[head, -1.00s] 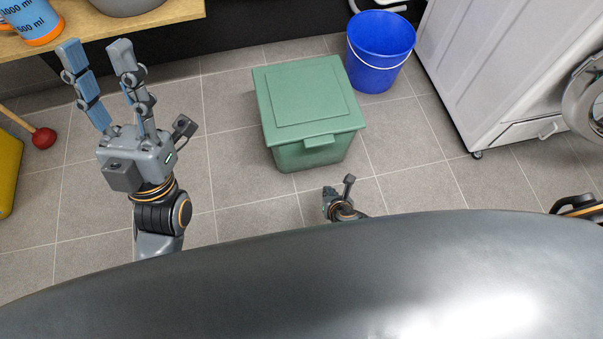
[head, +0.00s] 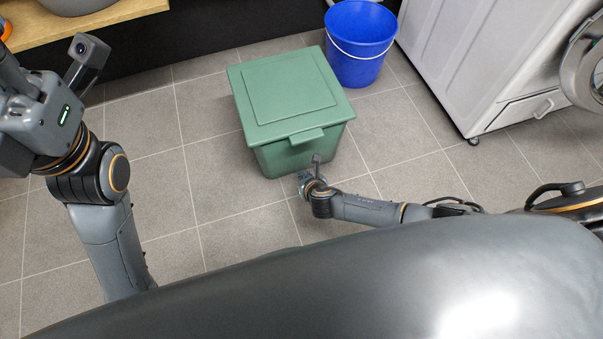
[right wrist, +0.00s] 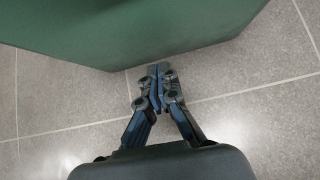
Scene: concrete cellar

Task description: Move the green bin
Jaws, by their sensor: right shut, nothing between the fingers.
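The green bin (head: 285,95) stands upright on the tiled floor, with its lid closed and a lip handle at the front. Its lower wall fills the top of the right wrist view (right wrist: 120,30). My right gripper (head: 303,182) is low at the bin's near bottom edge. In the right wrist view its fingers (right wrist: 158,72) are together and empty, with the tips at the bin's lower edge; I cannot tell if they touch it. My left gripper's palm (head: 35,115) is at the left edge of the head view, left of the bin; its fingertips are outside the picture.
A blue bucket (head: 360,45) stands just behind the bin to the right. A wooden shelf (head: 100,30) is at the upper left. Floor left of the bin is clear.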

